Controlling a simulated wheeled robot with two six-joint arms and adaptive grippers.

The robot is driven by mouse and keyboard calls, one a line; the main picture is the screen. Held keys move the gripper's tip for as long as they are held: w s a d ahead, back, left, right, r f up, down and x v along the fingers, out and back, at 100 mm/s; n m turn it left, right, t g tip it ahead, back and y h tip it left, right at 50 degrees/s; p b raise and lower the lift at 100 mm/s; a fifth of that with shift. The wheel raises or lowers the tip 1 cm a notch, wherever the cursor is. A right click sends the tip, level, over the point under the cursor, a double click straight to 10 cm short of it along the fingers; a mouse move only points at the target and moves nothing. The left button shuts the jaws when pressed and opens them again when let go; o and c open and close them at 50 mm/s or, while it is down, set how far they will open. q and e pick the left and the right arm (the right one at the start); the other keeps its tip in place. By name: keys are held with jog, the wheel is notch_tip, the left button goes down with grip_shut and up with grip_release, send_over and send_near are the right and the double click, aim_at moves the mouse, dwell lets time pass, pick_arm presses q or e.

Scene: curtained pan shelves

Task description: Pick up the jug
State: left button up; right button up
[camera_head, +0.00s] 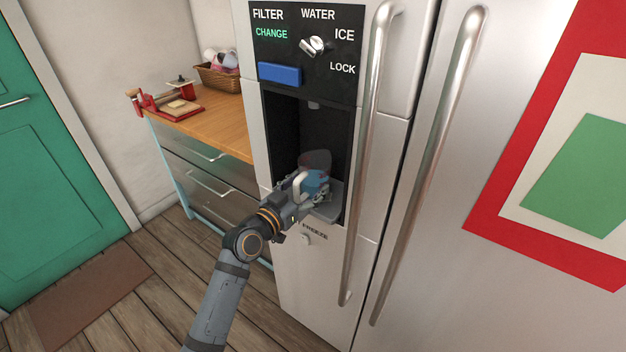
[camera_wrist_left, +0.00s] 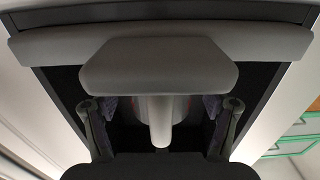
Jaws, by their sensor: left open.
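The jug (camera_head: 316,160) stands in the dark dispenser recess of the fridge, see-through and reddish above, blue below, with a pale handle (camera_head: 299,184) facing out. My left gripper (camera_head: 313,190) is at the jug, its open fingers around the handle side and partly hiding the lower body. In the left wrist view the pale handle (camera_wrist_left: 160,125) lies between the two spread fingers of my left gripper (camera_wrist_left: 161,128). My right gripper is not in view.
The grey dispenser tray (camera_head: 328,213) juts out below the jug; its lip (camera_wrist_left: 160,65) shows in the left wrist view. Long fridge door handles (camera_head: 365,150) stand close on the right. A wooden counter (camera_head: 222,120) with drawers is on the left.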

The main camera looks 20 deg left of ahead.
pick_arm(q)
jog(key=shift+s+a, duration=0.1)
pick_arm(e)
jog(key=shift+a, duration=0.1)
pick_arm(q)
jog(key=shift+c, duration=1.2)
jog(key=c, duration=1.2)
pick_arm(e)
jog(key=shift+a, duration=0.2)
pick_arm(q)
jog(key=shift+r, duration=0.1)
